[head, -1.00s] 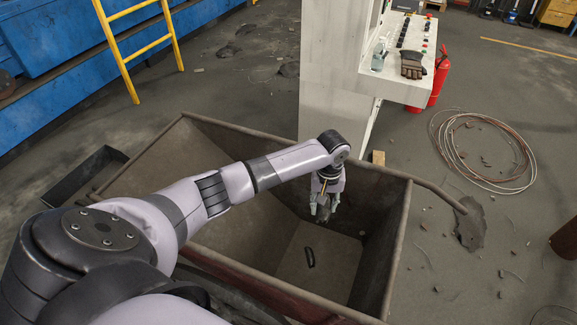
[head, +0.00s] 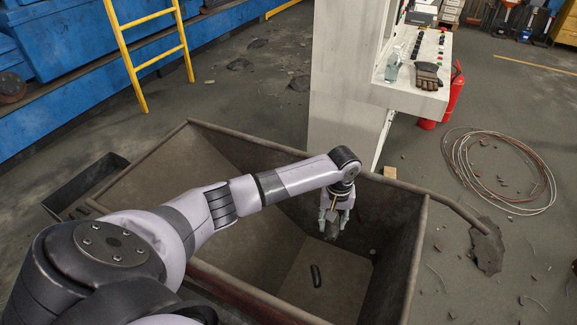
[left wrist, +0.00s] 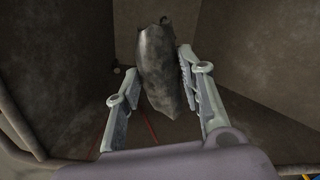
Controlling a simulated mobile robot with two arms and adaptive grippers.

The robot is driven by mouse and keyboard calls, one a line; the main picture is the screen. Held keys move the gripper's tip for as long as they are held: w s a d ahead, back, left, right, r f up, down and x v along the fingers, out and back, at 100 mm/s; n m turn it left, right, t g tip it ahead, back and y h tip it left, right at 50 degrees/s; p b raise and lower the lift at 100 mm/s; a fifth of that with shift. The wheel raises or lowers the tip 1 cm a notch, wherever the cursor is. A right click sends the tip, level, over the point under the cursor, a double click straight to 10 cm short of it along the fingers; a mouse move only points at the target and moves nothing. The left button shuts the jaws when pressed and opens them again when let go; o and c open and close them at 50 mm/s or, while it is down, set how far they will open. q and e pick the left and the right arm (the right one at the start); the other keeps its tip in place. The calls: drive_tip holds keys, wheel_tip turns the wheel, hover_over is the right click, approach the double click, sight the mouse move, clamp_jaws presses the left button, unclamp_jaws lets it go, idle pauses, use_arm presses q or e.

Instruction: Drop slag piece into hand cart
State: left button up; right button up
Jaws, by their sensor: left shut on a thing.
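The hand cart (head: 418,245) is a brown, rusty metal bin with sloping inner walls, open at the top. My left gripper (head: 335,222) points down inside the cart's opening, below rim height and above its floor. It is shut on a dark grey, rough slag piece (head: 332,231). In the left wrist view the slag piece (left wrist: 160,70) stands out long and upright between the fingers of the left gripper (left wrist: 158,64), with the cart walls behind it. A small dark curved piece (head: 315,276) lies on the cart floor. My right gripper is not in view.
A pale control console (head: 405,85) with a glove (head: 427,75) stands just behind the cart. A red fire extinguisher (head: 453,95), coiled wire (head: 498,170) and a dark floor patch (head: 487,247) are to the right. A yellow ladder (head: 150,55) stands back left.

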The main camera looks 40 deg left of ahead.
use_arm(q)
drive_tip(key=shift+w, duration=0.1)
drive_tip(key=o, duration=1.3)
drive_tip(key=shift+c, duration=0.2)
wheel_tip(320, 180, up, 12)
drive_tip(key=shift+f, duration=0.15)
